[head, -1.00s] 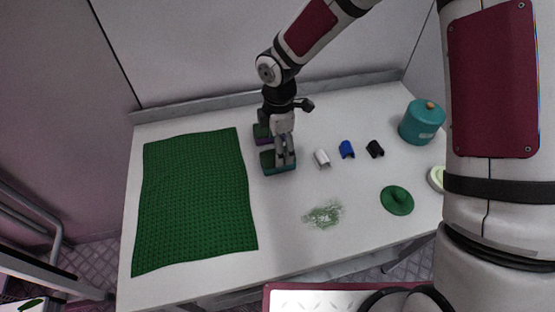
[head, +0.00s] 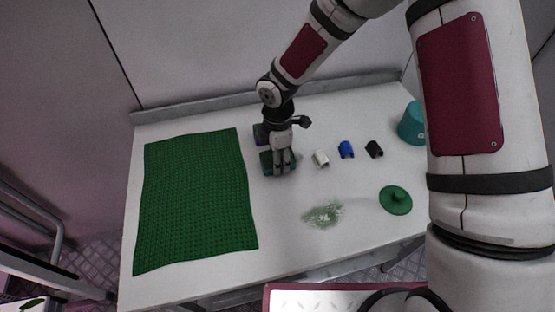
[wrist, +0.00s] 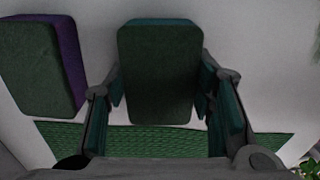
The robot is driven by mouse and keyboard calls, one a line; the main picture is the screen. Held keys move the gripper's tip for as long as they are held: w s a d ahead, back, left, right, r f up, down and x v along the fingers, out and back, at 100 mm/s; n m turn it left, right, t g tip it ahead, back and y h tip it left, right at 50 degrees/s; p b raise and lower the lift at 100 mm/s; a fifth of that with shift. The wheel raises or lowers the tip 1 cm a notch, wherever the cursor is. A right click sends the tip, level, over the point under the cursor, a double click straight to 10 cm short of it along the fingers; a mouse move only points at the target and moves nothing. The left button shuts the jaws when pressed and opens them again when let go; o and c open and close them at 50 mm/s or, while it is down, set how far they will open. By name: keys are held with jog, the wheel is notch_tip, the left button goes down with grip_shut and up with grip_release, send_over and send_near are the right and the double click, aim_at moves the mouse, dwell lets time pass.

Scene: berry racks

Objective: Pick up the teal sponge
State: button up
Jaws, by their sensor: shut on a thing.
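The teal sponge (head: 267,164) is a block with a dark green top face, near the back middle of the white table, just right of the green mat. My gripper (head: 281,162) reaches down over it from behind. In the wrist view the teal sponge (wrist: 160,75) stands between my two fingers (wrist: 163,88), with a finger against each side. The gripper is shut on it. I cannot tell whether the sponge is clear of the table. A purple sponge with a dark green face (head: 261,134) lies behind it, and at the left in the wrist view (wrist: 42,65).
The green mat (head: 195,200) covers the table's left. White (head: 321,158), blue (head: 346,149) and black (head: 374,149) small pieces lie to the right. A teal pot (head: 411,124), partly hidden by my arm, a green lid (head: 396,200) and a green smear (head: 323,214) are also on the table.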

jog(key=shift+r, duration=0.45)
jog(key=r, duration=0.2)
jog(key=shift+s+d+r, duration=0.25)
jog(key=shift+s+r, duration=0.05)
jog(key=shift+r, duration=0.1)
jog(key=s+d, duration=0.2)
jog(key=s, duration=0.2)
jog(key=s+d+r, duration=0.1)
jog(key=s+d, duration=0.2)
jog(key=s, duration=0.1)
jog(key=s+d, duration=0.3)
jog(key=s, duration=0.2)
jog(key=shift+d+r+b, duration=0.1)
jog(key=shift+r+b, duration=0.05)
jog(key=shift+b, duration=0.15)
